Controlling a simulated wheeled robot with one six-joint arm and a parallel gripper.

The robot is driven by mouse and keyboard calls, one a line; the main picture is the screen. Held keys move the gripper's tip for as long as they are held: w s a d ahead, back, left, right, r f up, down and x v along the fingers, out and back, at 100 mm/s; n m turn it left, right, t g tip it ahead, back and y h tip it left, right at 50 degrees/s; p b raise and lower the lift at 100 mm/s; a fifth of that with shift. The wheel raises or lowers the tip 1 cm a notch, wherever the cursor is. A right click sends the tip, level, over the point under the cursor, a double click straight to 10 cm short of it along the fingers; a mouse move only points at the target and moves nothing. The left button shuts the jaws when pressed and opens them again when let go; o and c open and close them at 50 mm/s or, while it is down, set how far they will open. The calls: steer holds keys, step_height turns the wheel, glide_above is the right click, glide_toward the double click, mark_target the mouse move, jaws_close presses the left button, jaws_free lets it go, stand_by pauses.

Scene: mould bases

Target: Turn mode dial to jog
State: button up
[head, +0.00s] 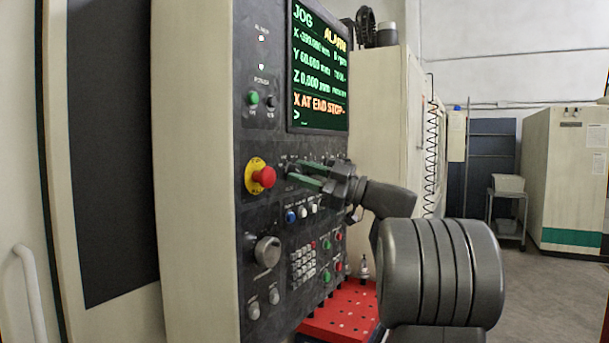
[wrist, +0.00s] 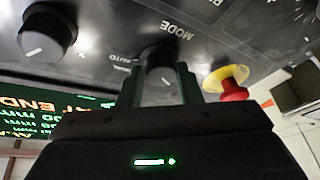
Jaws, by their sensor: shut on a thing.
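The mode dial (wrist: 157,56) is a dark round knob on the black control panel (head: 262,205). In the wrist view it sits between the two green fingers of my gripper (wrist: 157,84), under an upside-down MODE label, with an AUTO mark beside it. My gripper (head: 292,174) is shut on the dial; in the head view the fingers reach the panel from the right and largely hide the dial. The dial's pointer is hidden, so its setting cannot be read from it. The screen (head: 319,70) shows JOG at the top, ALARM, and X AT END STOP.
A red emergency stop on a yellow base (head: 260,176) is close left of my fingers; it also shows in the wrist view (wrist: 230,86). Another knob (wrist: 47,34) is on the dial's other side. A large grey knob (head: 266,251), buttons and a keypad (head: 301,264) are below.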

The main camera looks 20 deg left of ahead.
steer(key=o, duration=1)
steer(key=shift+c, duration=0.2)
steer(key=b+v, duration=0.2)
steer(key=v, duration=1.1)
steer(key=shift+d+f, duration=0.15)
steer(key=shift+d, duration=0.2)
steer(key=p+x, duration=0.2)
steer(key=x, duration=1.2)
steer(key=shift+d, duration=0.1)
